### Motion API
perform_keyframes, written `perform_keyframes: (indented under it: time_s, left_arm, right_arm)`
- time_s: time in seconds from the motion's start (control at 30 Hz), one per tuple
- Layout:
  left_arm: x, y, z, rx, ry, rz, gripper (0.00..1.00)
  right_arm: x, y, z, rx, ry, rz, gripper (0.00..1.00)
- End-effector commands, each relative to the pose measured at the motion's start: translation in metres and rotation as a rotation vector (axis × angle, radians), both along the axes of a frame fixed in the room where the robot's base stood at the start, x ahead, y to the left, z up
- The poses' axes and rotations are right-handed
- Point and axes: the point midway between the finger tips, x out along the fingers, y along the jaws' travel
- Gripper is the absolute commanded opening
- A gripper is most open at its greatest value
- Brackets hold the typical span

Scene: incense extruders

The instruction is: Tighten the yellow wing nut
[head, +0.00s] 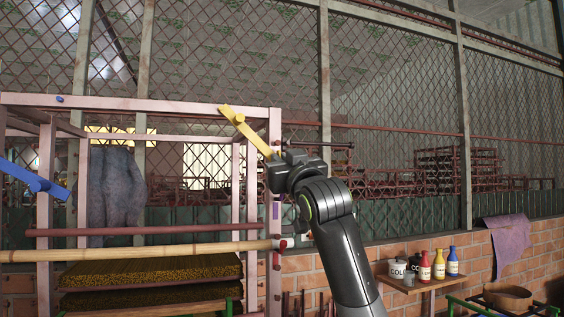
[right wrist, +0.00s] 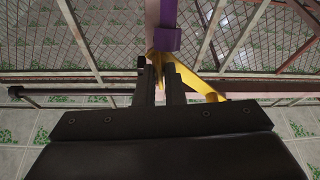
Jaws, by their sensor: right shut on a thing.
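The yellow wing nut (head: 244,131) is a long flat yellow bar at the upper right corner of the pink frame (head: 150,104). It slants from upper left down to my right gripper (head: 274,160). My left gripper is in neither view.
A blue wing nut (head: 33,178) is on the frame's left side. A bamboo pole (head: 150,252) and trays of brown sticks (head: 150,270) lie across the frame. A shelf (head: 420,283) with bottles stands at the lower right. A purple band (right wrist: 168,38) shows beyond the fingertips.

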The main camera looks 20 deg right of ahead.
Motion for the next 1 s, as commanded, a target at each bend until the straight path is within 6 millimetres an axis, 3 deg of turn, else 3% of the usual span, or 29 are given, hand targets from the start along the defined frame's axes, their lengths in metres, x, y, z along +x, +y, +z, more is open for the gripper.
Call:
perform_keyframes:
  time_s: [0.37, 1.0]
  left_arm:
    - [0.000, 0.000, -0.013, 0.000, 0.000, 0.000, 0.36]
    - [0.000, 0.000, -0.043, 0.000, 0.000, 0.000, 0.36]
  right_arm:
    - [0.000, 0.001, -0.002, 0.124, 0.004, 0.001, 0.00]
    - [0.000, 0.002, 0.000, 0.704, 0.023, 0.000, 0.00]
